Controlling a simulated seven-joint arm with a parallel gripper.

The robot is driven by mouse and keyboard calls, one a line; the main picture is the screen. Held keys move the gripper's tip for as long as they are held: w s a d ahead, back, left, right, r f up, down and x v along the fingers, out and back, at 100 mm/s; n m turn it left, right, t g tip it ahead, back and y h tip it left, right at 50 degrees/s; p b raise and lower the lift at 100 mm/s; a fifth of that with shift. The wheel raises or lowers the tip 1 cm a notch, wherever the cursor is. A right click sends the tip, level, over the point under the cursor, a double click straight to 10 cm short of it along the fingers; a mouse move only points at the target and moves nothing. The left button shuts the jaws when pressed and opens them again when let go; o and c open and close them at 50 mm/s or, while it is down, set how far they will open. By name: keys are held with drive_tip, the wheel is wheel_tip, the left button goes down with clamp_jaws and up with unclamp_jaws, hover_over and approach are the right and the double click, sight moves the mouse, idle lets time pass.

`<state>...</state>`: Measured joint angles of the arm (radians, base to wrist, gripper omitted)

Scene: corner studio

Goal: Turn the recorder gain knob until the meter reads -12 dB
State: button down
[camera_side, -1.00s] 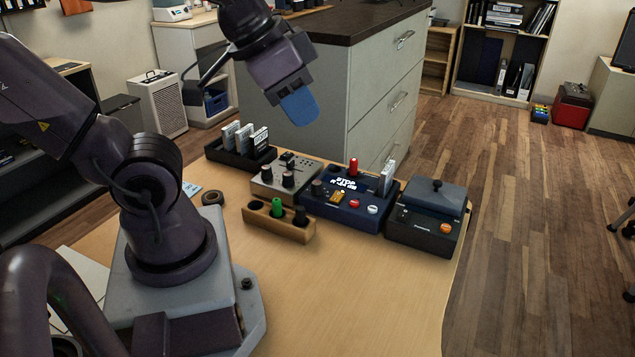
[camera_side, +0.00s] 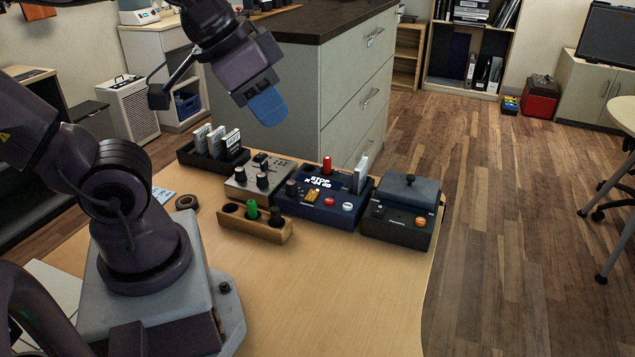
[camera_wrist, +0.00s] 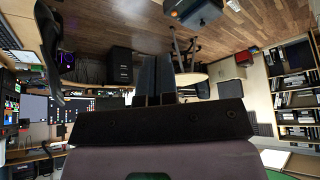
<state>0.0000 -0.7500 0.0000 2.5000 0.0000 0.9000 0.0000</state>
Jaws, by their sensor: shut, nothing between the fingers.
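The recorder (camera_side: 346,222) is a dark blue box on the table in the side view. Its lit display (camera_side: 319,183) shows "STOP" above a second line too small to read surely. A black knob (camera_side: 291,187) stands at the recorder's left end; its label and pointer cannot be made out. A red-topped post, a yellow switch, and red and white buttons are also on it. My gripper (camera_side: 268,108), with blue fingers, is shut and empty in the air, well above and behind the recorder. The closed fingers (camera_wrist: 156,78) also show in the wrist view, which shows no recorder clearly.
A grey mixer (camera_side: 238,190) with black knobs stands left of the recorder. A wooden block (camera_side: 270,230) with green and black pegs is in front. A black box with a grey lid (camera_side: 398,230) is at right. A dark rack (camera_side: 181,155) holds cards. The table's front is clear.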

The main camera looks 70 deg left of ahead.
idle(0.3)
drive_tip(key=c, duration=1.6)
unclamp_jaws()
drive_tip(key=o, duration=0.4)
drive_tip(key=shift+w+f, duration=0.15)
drive_tip(key=shift+f, duration=0.25)
drive_tip(key=o, duration=0.4)
drive_tip(key=w+a+f+n+g, duration=0.1)
drive_tip(key=f, duration=0.1)
drive_tip(key=w+a+f+n+g, duration=0.1)
drive_tip(key=a+f, duration=0.1)
drive_tip(key=w+a+f+n+g+h, duration=0.1)
drive_tip(key=w+n+g, duration=0.1)
drive_tip(key=shift+a+f, duration=0.3)
drive_tip(key=shift+f, duration=0.1)
drive_tip(key=shift+c, duration=0.2)
drive_tip(key=n+g+y, duration=0.1)
drive_tip(key=n+g, duration=0.1)
drive_tip(key=n, duration=1.8)
hover_over(291, 182)
wheel_tip(291, 182, down, 11)
wheel_tip(291, 182, down, 12)
drive_tip(key=shift+f, duration=0.25)
drive_tip(key=shift+c, duration=0.5)
